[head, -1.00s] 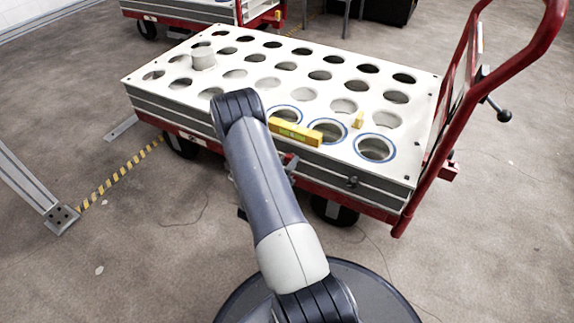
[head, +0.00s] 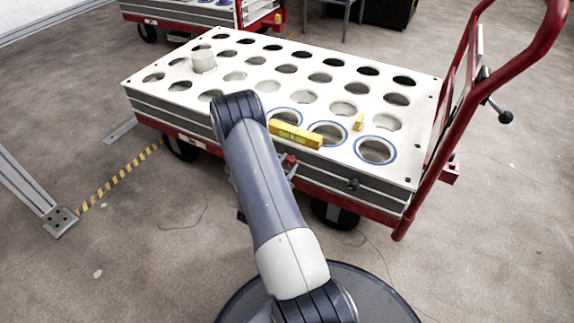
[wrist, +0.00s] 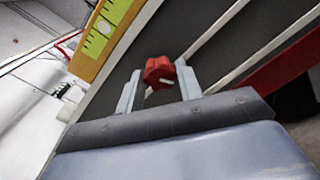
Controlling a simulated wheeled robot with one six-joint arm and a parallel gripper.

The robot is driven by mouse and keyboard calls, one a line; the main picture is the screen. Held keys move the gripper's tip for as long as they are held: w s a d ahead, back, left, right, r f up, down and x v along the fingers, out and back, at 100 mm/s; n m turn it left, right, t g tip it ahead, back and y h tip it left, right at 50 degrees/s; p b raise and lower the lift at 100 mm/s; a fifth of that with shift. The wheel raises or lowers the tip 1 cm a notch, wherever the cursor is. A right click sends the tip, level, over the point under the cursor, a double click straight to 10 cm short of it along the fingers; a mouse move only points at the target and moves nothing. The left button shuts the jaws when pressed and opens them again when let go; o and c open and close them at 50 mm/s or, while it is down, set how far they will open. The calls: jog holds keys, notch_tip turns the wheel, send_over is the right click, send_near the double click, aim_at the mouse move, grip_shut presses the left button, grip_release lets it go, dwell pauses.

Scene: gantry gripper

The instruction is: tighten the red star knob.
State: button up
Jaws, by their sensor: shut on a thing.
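The red star knob (wrist: 159,73) is in the middle of the wrist view, against the dark side of the cart's deck. My gripper (wrist: 158,77) is shut on it, with one grey finger on either side. In the head view a small red part of the knob (head: 290,159) shows just right of my arm, at the near side of the cart. My forearm hides most of the gripper there, and the knob's stem is hidden.
A yellow spirit level (head: 296,134) lies on the deck's near edge, close above the knob. The white deck (head: 150,87) has rows of round holes, a white cylinder (head: 203,62) and a small yellow block (head: 359,122). A red handle (head: 480,105) rises at right.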

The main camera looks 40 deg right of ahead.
jog(key=m, duration=0.4)
jog(key=shift+m, duration=0.3)
dwell(0.4)
jog(key=o, duration=1)
jog(key=p+v, duration=0.3)
jog(key=v, duration=0.7)
jog(key=shift+s+a+f, duration=0.1)
jog(key=shift+s+a, duration=0.1)
jog(key=shift+a, duration=0.15)
jog(key=shift+d, duration=0.1)
jog(key=b+x, duration=0.3)
jog(key=x, duration=0.7)
jog(key=shift+w+d, duration=0.2)
jog(key=shift+d, duration=0.1)
